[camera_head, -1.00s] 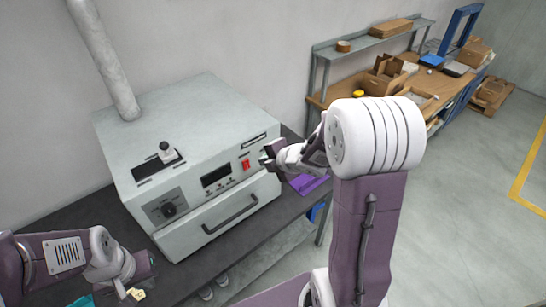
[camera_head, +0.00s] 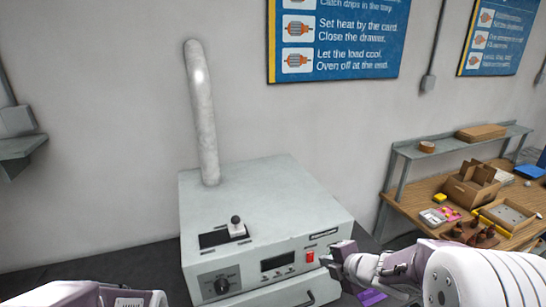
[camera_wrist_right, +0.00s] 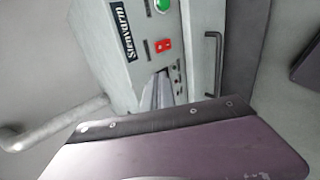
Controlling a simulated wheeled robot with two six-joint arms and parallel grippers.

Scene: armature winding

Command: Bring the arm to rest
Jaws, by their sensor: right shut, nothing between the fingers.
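My right arm comes in from the lower right in the head view. Its right gripper (camera_head: 335,264) is shut and empty, in front of the right side of the grey oven's front panel. I cannot tell whether it touches the oven. In the right wrist view the oven front (camera_wrist_right: 115,60) shows with the red switch (camera_wrist_right: 163,45), a green button and a dark handle. Part of my left arm shows at the lower left; its gripper is out of the picture.
A wooden bench (camera_head: 420,190) with boxes and a shelf stands at the right. Blue posters (camera_head: 338,40) hang on the wall.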

